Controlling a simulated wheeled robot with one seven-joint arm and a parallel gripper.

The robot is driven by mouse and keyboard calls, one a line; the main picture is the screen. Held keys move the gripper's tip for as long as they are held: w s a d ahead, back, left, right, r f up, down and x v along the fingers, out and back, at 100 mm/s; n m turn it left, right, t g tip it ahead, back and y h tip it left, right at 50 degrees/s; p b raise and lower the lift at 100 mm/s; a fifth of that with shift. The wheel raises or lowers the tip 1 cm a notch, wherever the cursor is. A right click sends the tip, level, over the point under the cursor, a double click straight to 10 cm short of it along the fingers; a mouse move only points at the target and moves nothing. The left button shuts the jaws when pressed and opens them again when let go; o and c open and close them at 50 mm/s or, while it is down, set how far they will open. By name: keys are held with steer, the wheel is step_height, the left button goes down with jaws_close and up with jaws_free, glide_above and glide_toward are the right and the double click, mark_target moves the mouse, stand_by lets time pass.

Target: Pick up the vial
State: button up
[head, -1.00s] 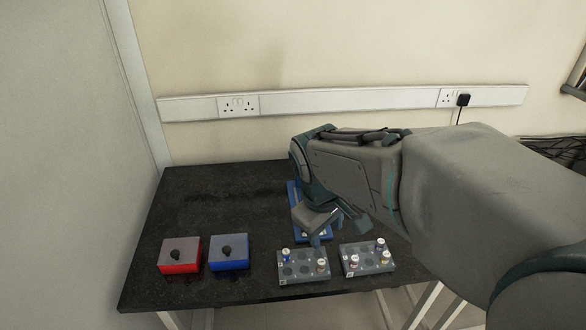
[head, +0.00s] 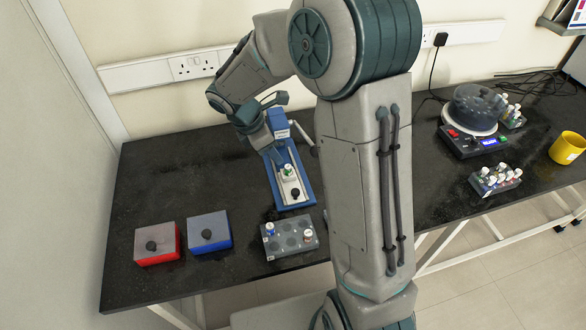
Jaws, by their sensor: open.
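A vial with a green-and-white cap (head: 288,172) stands upright on the blue device (head: 295,201). A grey rack (head: 288,243) in front holds a blue-marked vial (head: 270,230) and a red-marked vial (head: 308,237), with several empty holes. The task does not say which vial is meant. My gripper (head: 275,153) is open, low over the blue device, just behind and left of the green-and-white vial and apart from it in the picture. Its fingertips are small and partly merge with the device. The second rack from before is hidden behind my arm.
A red box (head: 158,256) and a blue box (head: 221,242) with black knobs stand at the front left. The back left tabletop is clear.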

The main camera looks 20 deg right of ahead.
mark_target(287, 166)
steer(key=shift+x, duration=4.45)
steer(key=shift+d+r, duration=0.1)
jaws_close()
